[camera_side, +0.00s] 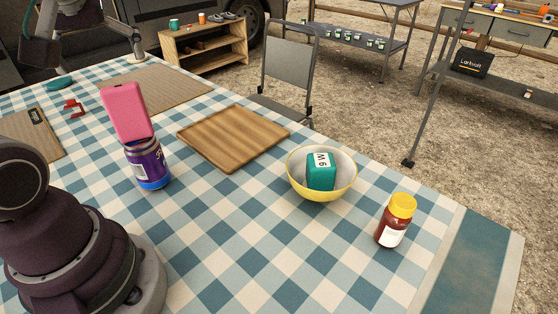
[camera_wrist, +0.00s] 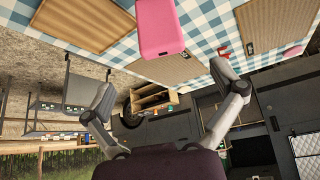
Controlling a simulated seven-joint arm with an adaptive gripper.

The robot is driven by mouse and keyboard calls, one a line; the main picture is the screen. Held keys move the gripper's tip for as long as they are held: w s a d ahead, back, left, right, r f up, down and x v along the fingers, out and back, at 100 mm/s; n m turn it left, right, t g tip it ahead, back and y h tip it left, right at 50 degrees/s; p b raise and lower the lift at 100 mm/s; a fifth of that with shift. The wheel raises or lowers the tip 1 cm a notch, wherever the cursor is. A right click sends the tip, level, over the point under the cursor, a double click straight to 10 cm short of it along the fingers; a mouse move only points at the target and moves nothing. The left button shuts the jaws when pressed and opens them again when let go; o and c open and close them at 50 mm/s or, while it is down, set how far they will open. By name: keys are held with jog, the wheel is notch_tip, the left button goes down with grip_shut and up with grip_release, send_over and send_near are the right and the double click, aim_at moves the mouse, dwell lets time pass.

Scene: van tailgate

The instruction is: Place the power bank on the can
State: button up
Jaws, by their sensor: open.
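The pink power bank (camera_side: 125,111) rests on top of the purple-and-blue can (camera_side: 147,163), at the left of the checked table in the side view. It stands on end, leaning a little, with its lower end on the can's top. The power bank also shows at the top of the wrist view (camera_wrist: 158,28), where the can cannot be made out. My gripper (camera_wrist: 163,80) is open, its two fingers wide apart with nothing between them. It is apart from the power bank. In the side view only part of it shows at the top left.
A wooden tray (camera_side: 232,138) lies right of the can. Farther right are a yellow bowl (camera_side: 322,190) holding a green block (camera_side: 321,172) and a yellow-capped bottle (camera_side: 395,222). A red clamp-like item (camera_side: 74,108) and woven mats (camera_side: 160,92) lie behind. The front middle is clear.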

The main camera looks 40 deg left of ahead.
jog(key=d+f+m+t+h, duration=0.1)
jog(key=d+f+m+h, duration=0.1)
jog(key=d+m, duration=0.4)
jog(key=w+d+f+m+t+h, duration=0.1)
jog(key=d+f+m+t+h, duration=0.1)
jog(key=d+m, duration=0.4)
jog(key=shift+w+f+m+h, duration=0.3)
jog(key=shift+f+m+h, duration=0.2)
jog(key=shift+m+h, duration=0.45)
jog(key=shift+o, duration=0.2)
jog(key=shift+a, duration=0.1)
